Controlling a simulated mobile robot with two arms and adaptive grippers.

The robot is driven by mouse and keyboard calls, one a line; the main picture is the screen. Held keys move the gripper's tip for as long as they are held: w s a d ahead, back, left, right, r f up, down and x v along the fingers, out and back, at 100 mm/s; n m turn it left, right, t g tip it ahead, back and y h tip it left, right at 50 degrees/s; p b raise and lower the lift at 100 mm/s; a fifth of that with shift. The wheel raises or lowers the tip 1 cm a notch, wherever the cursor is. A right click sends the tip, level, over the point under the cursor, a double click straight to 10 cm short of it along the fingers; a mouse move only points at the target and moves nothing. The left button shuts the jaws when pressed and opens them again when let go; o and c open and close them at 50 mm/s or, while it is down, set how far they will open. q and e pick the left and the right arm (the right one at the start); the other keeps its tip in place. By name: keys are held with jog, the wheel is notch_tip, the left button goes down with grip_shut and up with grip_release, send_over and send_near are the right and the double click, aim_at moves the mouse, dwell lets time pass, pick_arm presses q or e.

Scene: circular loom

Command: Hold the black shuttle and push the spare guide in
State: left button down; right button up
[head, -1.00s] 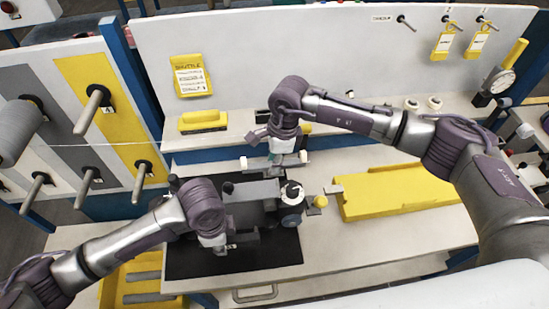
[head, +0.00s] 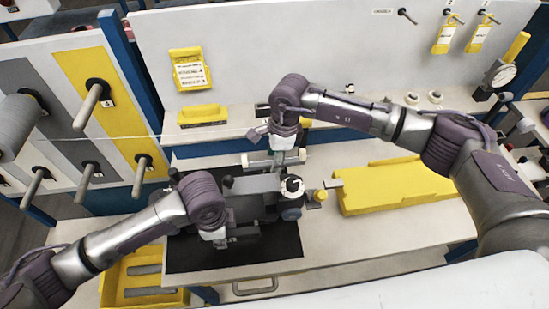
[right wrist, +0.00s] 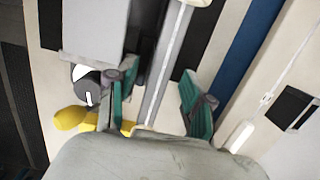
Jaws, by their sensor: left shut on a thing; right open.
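The black shuttle (head: 258,184), a dark grey and black body with a round knob at its right end, lies on a black mat (head: 190,256) on the bench. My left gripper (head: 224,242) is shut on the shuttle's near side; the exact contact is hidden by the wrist. My right gripper (head: 277,152) is above the shuttle's far side, open. A pale rod with light ends (head: 258,164), possibly the spare guide, lies by its fingertips. In the right wrist view a pale rod (right wrist: 168,68) runs between the open green fingers (right wrist: 158,108), apparently untouched.
A yellow tray (head: 395,190) lies right of the mat, beside a yellow knob (head: 320,196). A yellow bin (head: 135,290) is at lower left. A peg panel (head: 125,135) stands left. A yellow block (head: 202,114) rests on the back ledge.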

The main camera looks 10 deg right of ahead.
notch_tip(320, 180, up, 11)
jog(key=d, duration=0.1)
jog(key=shift+d, duration=0.35)
jog(key=shift+r, duration=0.1)
pick_arm(q)
jog(key=c, duration=0.9)
grip_release()
notch_tip(320, 180, up, 12)
